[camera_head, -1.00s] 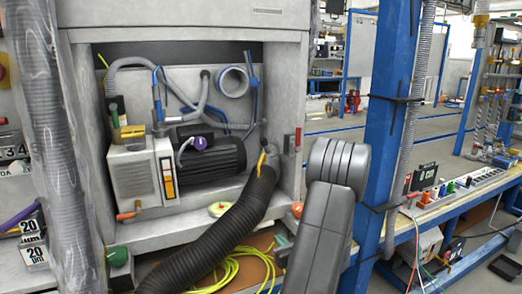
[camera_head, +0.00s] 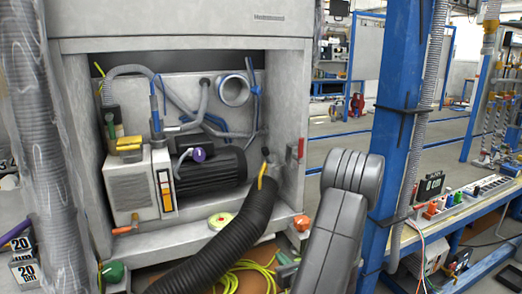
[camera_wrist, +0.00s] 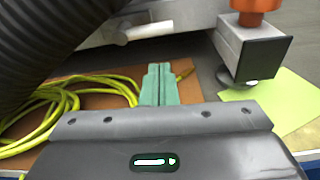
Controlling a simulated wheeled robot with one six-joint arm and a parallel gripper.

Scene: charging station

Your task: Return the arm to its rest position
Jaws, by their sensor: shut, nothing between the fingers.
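My arm (camera_head: 335,225) shows in the head view in front of the right side of a grey machine cabinet. Its rounded grey joint is raised near the blue post, and the link below slopes down and left. My gripper (camera_wrist: 158,70) shows in the wrist view as two green fingers. They are shut together with nothing between them. They point towards the space under the cabinet, over a brown board (camera_wrist: 105,85) with yellow cable (camera_wrist: 40,115). The gap between fingers and board cannot be judged.
A thick black corrugated hose (camera_head: 230,235) runs close to the left of my arm. The blue post (camera_head: 395,130) and a workbench (camera_head: 465,215) stand to the right. In the wrist view, a cabinet foot (camera_wrist: 250,50) with an orange top is right of the fingers.

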